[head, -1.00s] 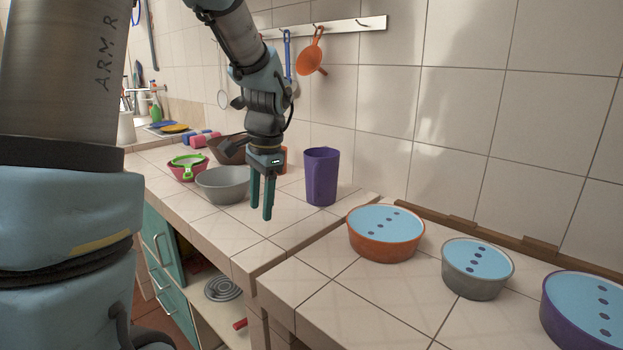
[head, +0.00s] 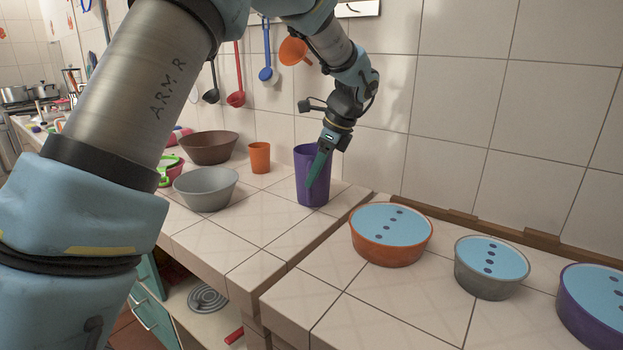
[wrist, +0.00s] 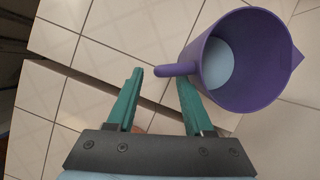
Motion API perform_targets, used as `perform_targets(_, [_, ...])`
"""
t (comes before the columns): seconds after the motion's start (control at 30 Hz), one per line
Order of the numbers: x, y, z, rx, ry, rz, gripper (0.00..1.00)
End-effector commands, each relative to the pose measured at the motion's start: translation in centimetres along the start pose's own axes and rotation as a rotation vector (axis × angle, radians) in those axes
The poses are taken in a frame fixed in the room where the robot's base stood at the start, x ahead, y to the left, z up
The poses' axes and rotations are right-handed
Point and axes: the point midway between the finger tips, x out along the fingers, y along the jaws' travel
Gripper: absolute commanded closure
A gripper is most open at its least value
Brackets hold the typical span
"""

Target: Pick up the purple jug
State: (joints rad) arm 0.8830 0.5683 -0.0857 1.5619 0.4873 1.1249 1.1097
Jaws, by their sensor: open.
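The purple jug (head: 311,186) stands upright on the tiled counter in the head view, near the counter's right end. In the wrist view the jug (wrist: 257,85) is seen from above at the right, with its handle (wrist: 177,69) pointing left and its spout pointing right. My gripper (head: 313,184) is open and in front of the jug in the head view, hiding part of it. In the wrist view my gripper (wrist: 160,80) has its two green fingers apart, with the handle's end between their tips, nearer the right finger. I cannot tell whether they touch.
A small orange cup (head: 260,158), a grey bowl (head: 206,188) and a brown bowl (head: 208,147) stand to the left. An orange tub (head: 390,250) and a grey tub (head: 490,282) with blue tops stand on the right counter, past a gap. The tiled wall is close behind.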

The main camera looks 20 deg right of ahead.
Motion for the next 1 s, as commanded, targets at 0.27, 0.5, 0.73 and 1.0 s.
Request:
perform_targets(0.27, [2.9,0.2,-0.3,-0.001,0.000,0.004,0.48])
perform_targets(0.5, [5.3,0.2,-0.4,-0.003,0.001,0.000,0.48])
perform_targets(0.73, [5.4,0.2,-0.4,-0.003,0.001,-0.001,0.50])
perform_targets(1.0, [5.4,0.2,-0.4,-0.003,0.001,-0.001,0.81])
